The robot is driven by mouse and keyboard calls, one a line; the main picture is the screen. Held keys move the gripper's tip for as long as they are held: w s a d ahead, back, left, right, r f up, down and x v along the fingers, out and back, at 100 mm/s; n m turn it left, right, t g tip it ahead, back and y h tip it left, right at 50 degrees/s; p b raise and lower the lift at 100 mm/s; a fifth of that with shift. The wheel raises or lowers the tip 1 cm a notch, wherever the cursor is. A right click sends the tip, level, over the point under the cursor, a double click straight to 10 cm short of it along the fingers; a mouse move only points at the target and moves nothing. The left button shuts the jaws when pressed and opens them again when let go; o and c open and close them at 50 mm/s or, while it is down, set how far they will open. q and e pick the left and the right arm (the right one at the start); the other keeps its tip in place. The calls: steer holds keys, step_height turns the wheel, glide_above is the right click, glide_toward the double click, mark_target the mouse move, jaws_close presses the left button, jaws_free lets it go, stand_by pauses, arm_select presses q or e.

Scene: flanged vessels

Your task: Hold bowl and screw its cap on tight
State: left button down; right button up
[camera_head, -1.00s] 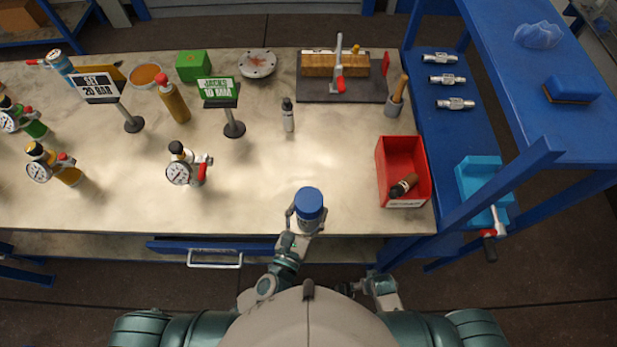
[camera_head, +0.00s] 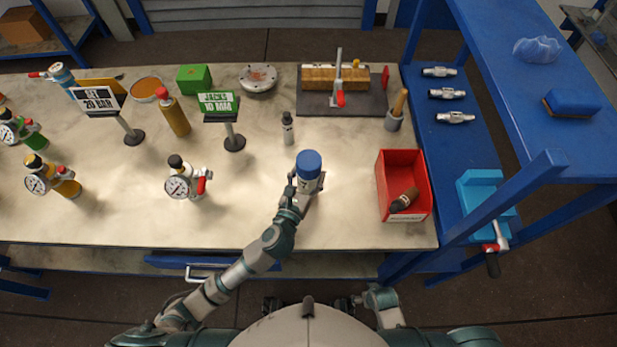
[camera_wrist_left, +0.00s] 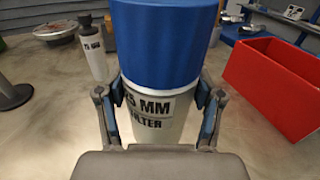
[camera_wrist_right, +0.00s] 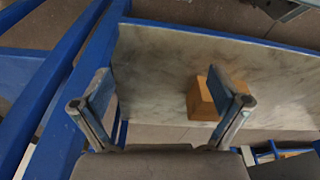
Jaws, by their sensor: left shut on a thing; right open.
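The bowl is a grey-white cylinder labelled "25 MM FILTER" (camera_wrist_left: 160,118), also in the head view (camera_head: 308,184). A wide blue cap (camera_head: 309,163) sits on its top and fills the upper middle of the left wrist view (camera_wrist_left: 168,40). Whether the cap is tight cannot be told. My left gripper (camera_wrist_left: 157,115) is shut around the bowl's sides below the cap. The bowl is upright over the table's front part; whether it touches the top is unclear. My right gripper (camera_wrist_right: 165,95) is open and empty, low in front of the table in the head view.
A red bin (camera_head: 424,190) holding a brown cylinder stands to the right. A small grey bottle (camera_head: 288,130) stands behind the bowl. A gauge assembly (camera_head: 180,186) and sign stands are to the left. A blue shelf frame (camera_head: 490,205) bounds the right side.

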arm_select(q)
steer(key=shift+w, duration=0.35)
steer(key=shift+r, duration=0.1)
arm_select(e)
steer(key=shift+s+r, duration=0.1)
steer(key=shift+r, duration=0.05)
arm_select(q)
step_height(320, 180, down, 3)
steer(key=shift+s+f+b, duration=0.1)
steer(key=shift+f+b, duration=0.1)
steer(key=shift+b, duration=0.6)
steer(key=shift+f, duration=0.1)
arm_select(e)
step_height(320, 180, up, 4)
steer(key=shift+d+r, duration=0.15)
arm_select(q)
steer(key=shift+c, duration=0.8)
jaws_free()
steer(key=shift+f, duration=0.15)
